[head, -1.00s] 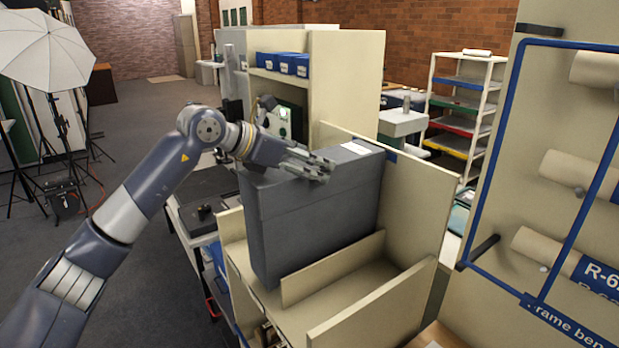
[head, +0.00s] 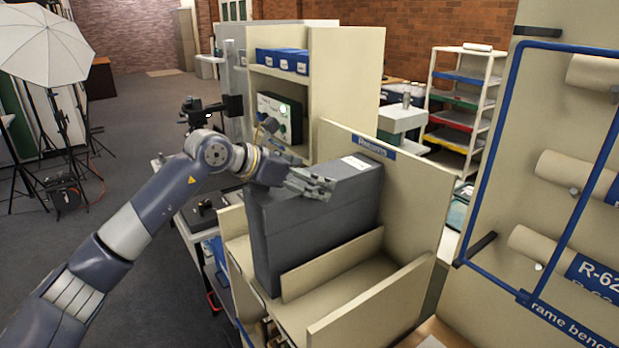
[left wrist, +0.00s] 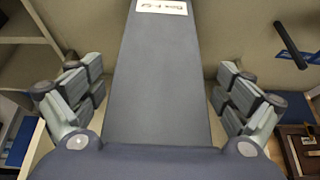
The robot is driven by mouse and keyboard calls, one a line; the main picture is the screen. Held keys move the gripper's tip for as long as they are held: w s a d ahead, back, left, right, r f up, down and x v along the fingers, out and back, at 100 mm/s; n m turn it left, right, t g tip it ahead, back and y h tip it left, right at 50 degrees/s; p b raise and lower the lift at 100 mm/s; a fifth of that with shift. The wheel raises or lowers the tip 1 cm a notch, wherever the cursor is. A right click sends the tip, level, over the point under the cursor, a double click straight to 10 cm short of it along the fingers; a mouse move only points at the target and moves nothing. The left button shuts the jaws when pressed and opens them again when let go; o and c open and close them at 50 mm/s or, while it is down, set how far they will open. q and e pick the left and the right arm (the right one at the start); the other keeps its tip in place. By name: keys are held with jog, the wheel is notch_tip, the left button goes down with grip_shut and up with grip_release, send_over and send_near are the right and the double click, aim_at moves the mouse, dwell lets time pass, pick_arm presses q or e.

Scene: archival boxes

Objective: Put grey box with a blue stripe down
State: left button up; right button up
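The grey box (head: 320,222) stands upright in a beige bay (head: 395,285), against its back panel. A white label lies on its top; I see no blue stripe on the visible faces. My left gripper (head: 312,186) is over the box top in the head view. In the left wrist view the box top (left wrist: 160,85) runs between the spread fingers of my left gripper (left wrist: 160,95), with a narrow gap on each side. The box's underside is hidden behind the bay's low divider and its own front. My right gripper is in neither view.
A blue sign (head: 372,146) is on the bay's back panel. An empty compartment lies in front of the low divider (head: 335,264). A blue-framed rack with rolls (head: 570,180) stands at right. A shelf with blue boxes (head: 282,61) stands behind.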

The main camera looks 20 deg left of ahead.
pick_arm(q)
jog(key=shift+r, duration=0.1)
jog(key=shift+s+a+r, duration=0.1)
jog(key=shift+a, duration=0.1)
jog(key=b+v, duration=0.3)
jog(key=v, duration=0.7)
jog(key=shift+s+a+r, duration=0.15)
jog(key=shift+s+a, duration=0.05)
jog(key=shift+s, duration=0.1)
jog(key=shift+s+a+r, duration=0.2)
jog(key=shift+s+r, duration=0.05)
jog(key=shift+s, duration=0.05)
